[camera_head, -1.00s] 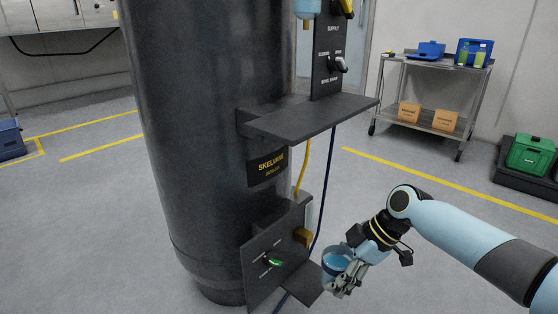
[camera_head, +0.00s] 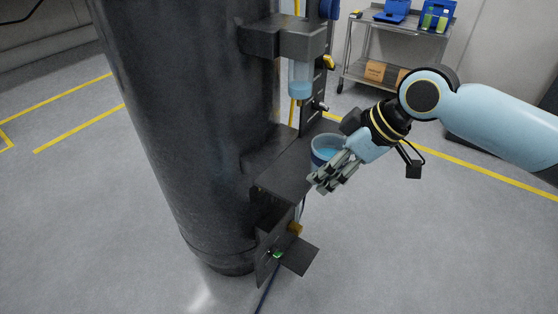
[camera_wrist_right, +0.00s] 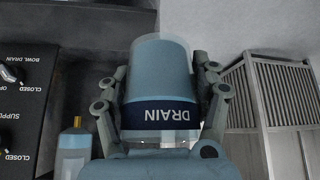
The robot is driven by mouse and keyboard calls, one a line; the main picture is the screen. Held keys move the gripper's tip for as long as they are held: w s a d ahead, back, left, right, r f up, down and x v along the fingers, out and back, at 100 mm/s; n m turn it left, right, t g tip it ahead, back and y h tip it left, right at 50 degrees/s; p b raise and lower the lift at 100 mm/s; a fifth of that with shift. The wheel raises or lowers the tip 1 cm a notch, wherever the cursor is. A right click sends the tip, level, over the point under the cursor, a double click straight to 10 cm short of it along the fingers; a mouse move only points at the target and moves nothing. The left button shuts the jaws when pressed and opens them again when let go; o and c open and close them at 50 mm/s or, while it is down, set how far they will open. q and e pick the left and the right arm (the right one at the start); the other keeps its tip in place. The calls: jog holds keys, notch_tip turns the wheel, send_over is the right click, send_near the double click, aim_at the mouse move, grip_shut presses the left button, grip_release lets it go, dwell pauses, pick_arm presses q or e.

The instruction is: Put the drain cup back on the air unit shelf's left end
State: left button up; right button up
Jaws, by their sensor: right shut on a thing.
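The drain cup (camera_head: 325,144) is a pale blue see-through cup with a dark band; the wrist view shows the cup (camera_wrist_right: 160,75) with the word DRAIN upside down on the band. My right gripper (camera_head: 332,172) is shut on it, a finger on each side; the right gripper (camera_wrist_right: 162,98) also shows in the wrist view. In the head view the cup appears by the right side of the dark air unit shelf (camera_head: 282,177); whether it touches the shelf I cannot tell. The shelf's visible top is bare. My left gripper is not in view.
A clear blue bowl (camera_head: 301,80) hangs above the shelf, beside the dark valve panel (camera_wrist_right: 28,90). A large black tank (camera_head: 185,120) stands to the left. A lower bracket (camera_head: 298,256) sticks out below. A cart (camera_head: 372,75) stands behind. The floor at right is open.

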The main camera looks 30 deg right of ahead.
jog(key=shift+w+a, duration=0.1)
jog(key=shift+w, duration=0.25)
send_over(278, 181)
jog(key=s+d, duration=0.1)
jog(key=s, duration=0.1)
notch_tip(278, 181, down, 7)
jog(key=shift+w+d+r+b, duration=0.1)
jog(key=shift+w+r+b, duration=0.1)
jog(key=shift+b, duration=0.25)
jog(key=shift+f, duration=2)
jog(key=shift+f, duration=0.1)
jog(key=o, duration=1.4)
